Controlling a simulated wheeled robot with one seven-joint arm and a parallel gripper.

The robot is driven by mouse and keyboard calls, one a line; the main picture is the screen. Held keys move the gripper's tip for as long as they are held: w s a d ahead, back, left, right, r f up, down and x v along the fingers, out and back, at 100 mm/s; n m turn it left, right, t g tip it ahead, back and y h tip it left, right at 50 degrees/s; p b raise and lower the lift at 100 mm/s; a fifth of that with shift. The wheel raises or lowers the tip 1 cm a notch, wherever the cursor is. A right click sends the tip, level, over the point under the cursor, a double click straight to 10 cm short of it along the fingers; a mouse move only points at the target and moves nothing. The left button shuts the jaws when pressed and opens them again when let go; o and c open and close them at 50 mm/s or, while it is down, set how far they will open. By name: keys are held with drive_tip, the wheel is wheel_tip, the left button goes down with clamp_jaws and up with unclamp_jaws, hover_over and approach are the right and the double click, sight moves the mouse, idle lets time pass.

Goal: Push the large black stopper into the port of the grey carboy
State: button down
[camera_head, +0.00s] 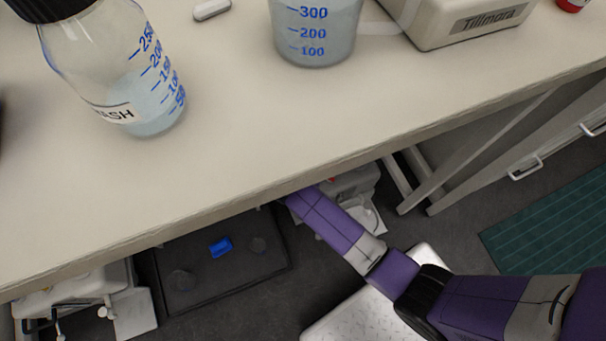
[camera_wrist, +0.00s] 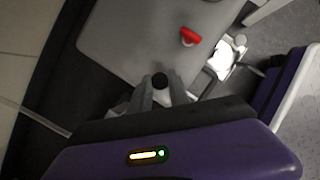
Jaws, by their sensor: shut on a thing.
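My gripper (camera_wrist: 161,92) shows in the wrist view, with its fingers shut on the black stopper (camera_wrist: 160,80). The stopper's dark round top shows between the fingertips. A broad grey body with a red part (camera_wrist: 189,37) on it lies beyond the fingers. I cannot tell for certain that this is the grey carboy, and I cannot make out a port. I cannot tell whether the stopper touches anything. In the head view my arm reaches under the bench, and the bench edge hides my gripper.
The bench (camera_head: 235,130) overhangs my arm and carries a wash bottle (camera_head: 120,85), a graduated vessel (camera_head: 316,35) and a white device (camera_head: 455,22). A dark tray (camera_head: 215,290) with a blue item (camera_head: 220,247) lies on the floor. Bench legs (camera_head: 440,180) stand at right.

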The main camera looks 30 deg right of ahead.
drive_tip(key=shift+f, duration=0.95)
idle(1.1)
drive_tip(key=c, duration=1.1)
unclamp_jaws()
drive_tip(key=shift+c, duration=0.2)
drive_tip(key=shift+r, duration=0.1)
drive_tip(key=p+v, duration=0.3)
drive_tip(key=v, duration=0.4)
drive_tip(key=shift+a+r+p, duration=0.2)
drive_tip(key=shift+r+p, duration=0.05)
drive_tip(key=shift+p, duration=0.1)
drive_tip(key=shift+s, duration=0.15)
